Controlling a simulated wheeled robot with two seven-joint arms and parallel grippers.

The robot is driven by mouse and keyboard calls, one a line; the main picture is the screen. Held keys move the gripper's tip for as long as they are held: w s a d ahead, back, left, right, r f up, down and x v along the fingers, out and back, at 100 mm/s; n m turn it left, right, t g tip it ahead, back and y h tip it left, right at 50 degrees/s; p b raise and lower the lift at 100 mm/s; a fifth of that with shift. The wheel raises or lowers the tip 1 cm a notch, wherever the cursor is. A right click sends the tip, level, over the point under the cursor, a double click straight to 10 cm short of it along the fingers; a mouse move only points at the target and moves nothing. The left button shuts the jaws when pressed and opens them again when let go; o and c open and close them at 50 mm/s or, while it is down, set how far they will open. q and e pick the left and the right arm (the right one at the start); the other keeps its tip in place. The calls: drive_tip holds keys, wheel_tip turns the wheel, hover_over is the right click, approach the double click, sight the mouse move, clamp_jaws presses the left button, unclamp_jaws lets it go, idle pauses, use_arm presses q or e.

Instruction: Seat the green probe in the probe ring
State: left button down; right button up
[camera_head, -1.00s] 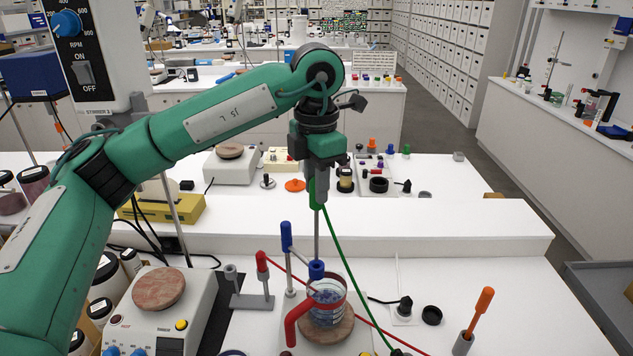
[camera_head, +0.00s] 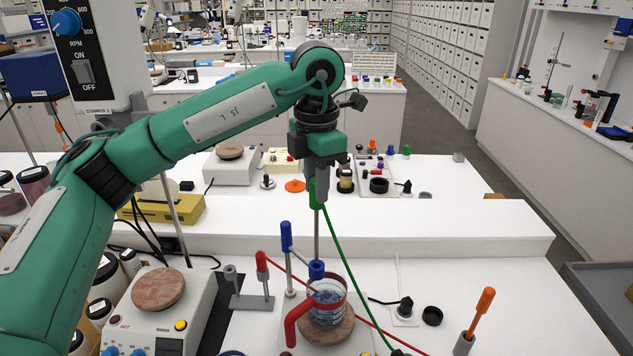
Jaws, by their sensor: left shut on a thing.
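My left gripper (camera_head: 317,185) points straight down and is shut on the green handle of the green probe (camera_head: 316,232). The probe hangs upright, its thin grey shaft reaching down toward the blue probe ring (camera_head: 316,269). The shaft's lower end meets the ring's top in this view; I cannot tell whether the tip is inside it. The ring is above a glass beaker (camera_head: 327,297) with a red handle and blue contents. A green cable (camera_head: 347,262) runs from the probe down to the right. My right gripper is not in view.
The beaker stands on a round plate (camera_head: 340,330) of a hotplate. A blue-topped post (camera_head: 286,238) and a rack with a red probe (camera_head: 262,267) stand close on the left. An orange-handled tool (camera_head: 482,307) stands at right. A second hotplate (camera_head: 157,290) is at left.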

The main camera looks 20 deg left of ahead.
sight(316, 261)
use_arm(q)
drive_tip(key=shift+b, duration=0.45)
idle(0.6)
drive_tip(key=shift+f+b, duration=5.55)
drive_tip(key=shift+f, duration=1.5)
drive_tip(key=c, duration=1.1)
unclamp_jaws()
